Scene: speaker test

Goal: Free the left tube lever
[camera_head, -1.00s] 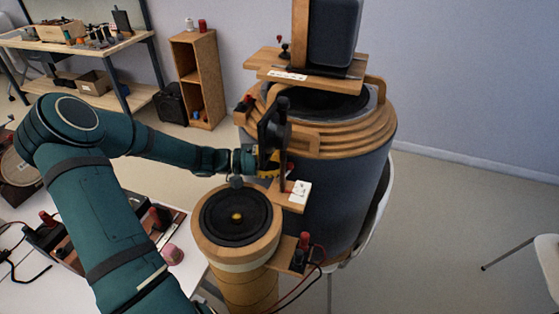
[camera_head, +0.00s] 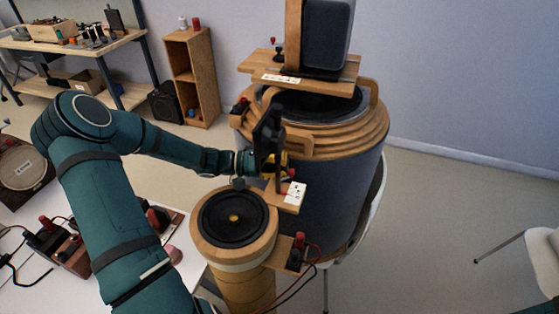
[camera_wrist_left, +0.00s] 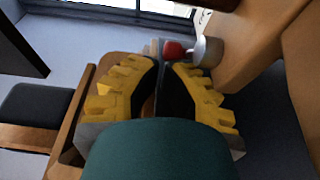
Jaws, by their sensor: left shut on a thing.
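My left gripper (camera_head: 277,163) is beside a wooden bracket with a white label plate (camera_head: 295,193), between the short tan speaker tube (camera_head: 206,245) and the large dark drum (camera_head: 335,190). In the left wrist view its yellow-padded fingers (camera_wrist_left: 165,66) are closed on a thin grey piece, seemingly the lever, mostly hidden between the pads. A red tip (camera_wrist_left: 174,50) and a pale cylinder (camera_wrist_left: 208,52) show just beyond the fingertips. In the head view the dark wrist part hides most of the grip. My right gripper is out of view.
Wooden rings (camera_head: 345,135) and a shelf with a dark speaker box (camera_head: 327,35) top the drum. A terminal block with red posts (camera_head: 297,252) and wires sticks out beside the tan tube. A white table (camera_head: 120,280) lies under my left arm.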

